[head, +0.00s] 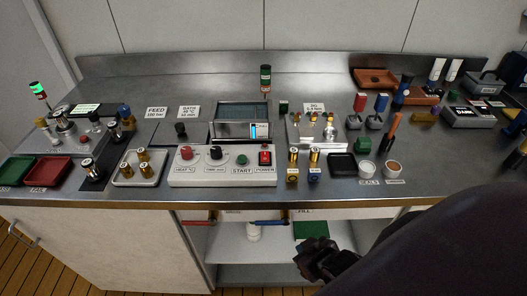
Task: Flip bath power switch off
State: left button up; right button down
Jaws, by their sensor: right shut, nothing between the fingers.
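The bath control panel (222,178) is a long white box near the front edge of the steel worktop. Its red power switch (265,157) is at the right end, above the label "POWER"; which way it is tipped is too small to tell. A green start button (241,160) is just left of it, then a black timer knob (216,152) and a red heat knob (186,152). My right gripper (318,262) is dark, shut and empty, low in front of the worktop edge, below and right of the switch and well apart from it. My left gripper is not in view.
Under the worktop is an open shelf (262,246). My right arm covers the lower right.

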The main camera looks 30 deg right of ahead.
aim_at(265, 156)
jog(key=z, duration=0.85)
jog(key=i+j+z, duration=0.1)
jog(key=j+z, duration=0.25)
jog(key=j, duration=0.3)
jog(key=i+j, duration=0.1)
jog(key=j, duration=1.2)
jog(key=i, duration=0.05)
